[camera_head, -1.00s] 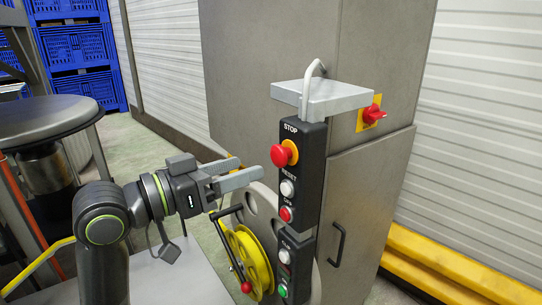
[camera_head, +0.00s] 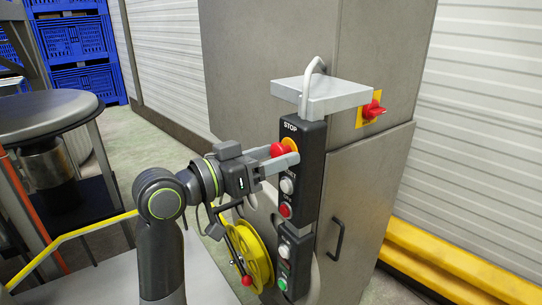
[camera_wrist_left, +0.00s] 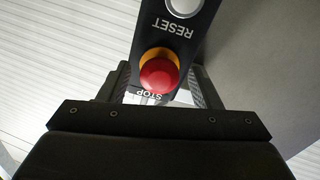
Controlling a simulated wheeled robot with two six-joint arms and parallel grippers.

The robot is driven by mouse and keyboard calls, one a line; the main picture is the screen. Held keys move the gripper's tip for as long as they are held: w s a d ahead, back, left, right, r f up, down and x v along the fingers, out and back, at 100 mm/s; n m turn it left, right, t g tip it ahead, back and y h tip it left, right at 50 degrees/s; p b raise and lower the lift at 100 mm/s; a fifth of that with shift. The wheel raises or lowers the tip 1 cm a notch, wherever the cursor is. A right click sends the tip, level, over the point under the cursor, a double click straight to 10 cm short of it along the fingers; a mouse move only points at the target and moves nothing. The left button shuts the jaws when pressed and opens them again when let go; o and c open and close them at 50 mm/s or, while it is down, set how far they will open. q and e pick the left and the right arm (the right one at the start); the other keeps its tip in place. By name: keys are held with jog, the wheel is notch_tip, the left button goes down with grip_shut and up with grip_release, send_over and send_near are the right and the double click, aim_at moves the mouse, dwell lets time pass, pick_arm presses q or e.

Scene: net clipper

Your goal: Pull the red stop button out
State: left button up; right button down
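The red stop button (camera_head: 278,149) sits on a yellow-orange base near the top of the black control box (camera_head: 309,180), below the word STOP. My left gripper (camera_head: 284,156) is at the button, with its near finger across the button's lower part in the head view. In the left wrist view the round red button (camera_wrist_left: 159,75) shows between the two fingers of my left gripper (camera_wrist_left: 162,88). The fingers stand apart, with a gap visible on each side of the button. My right gripper is not in view.
Below the stop button are a white RESET button (camera_head: 287,186) and a red button (camera_head: 285,210). A grey plate (camera_head: 320,96) juts out above the box. A yellow reel (camera_head: 254,257) hangs beneath my arm. A grey cabinet (camera_head: 385,170) stands behind.

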pick_arm(q)
grip_shut()
jog(key=shift+s+a, duration=0.35)
jog(key=shift+a, duration=0.1)
jog(key=shift+c, duration=1.2)
grip_release()
jog(key=o, duration=0.3)
jog(key=shift+s+a, duration=0.1)
jog(key=shift+a, duration=0.1)
jog(key=shift+o, duration=0.2)
jog(key=shift+d, duration=0.15)
jog(key=b+v, duration=0.3)
jog(key=v, duration=1.4)
jog(key=shift+a, duration=0.25)
